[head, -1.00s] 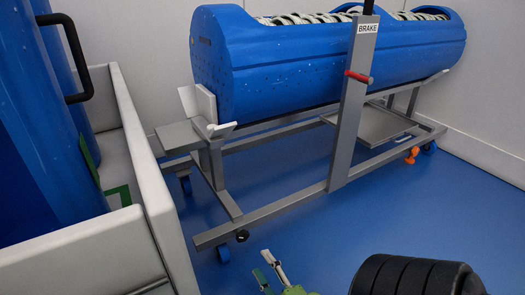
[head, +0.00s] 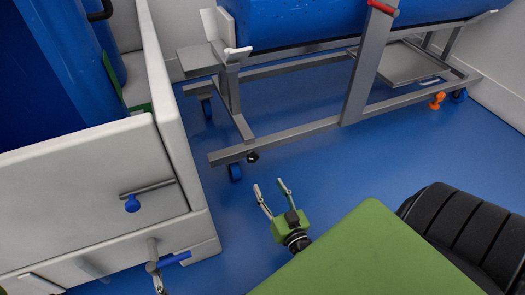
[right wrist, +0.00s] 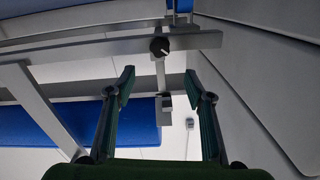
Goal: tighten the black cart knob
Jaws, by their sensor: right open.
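The black cart knob (head: 252,156) sits near the front left end of the grey cart's (head: 290,138) lower rail, next to a blue caster. In the right wrist view the knob (right wrist: 159,45) is round and black with a pale mark, on a grey bar, beyond the gap between my fingers. My right gripper (head: 269,186) is open and empty, a short way in front of and below the knob in the head view, apart from it. In the right wrist view its green-backed fingers (right wrist: 159,85) are spread wide.
A blue tub (head: 300,22) lies on the cart. An orange knob (head: 437,100) is at the cart's far right. A pale bin with blue-handled fittings (head: 80,185) stands close on the left. The blue floor (head: 330,165) before the cart is clear.

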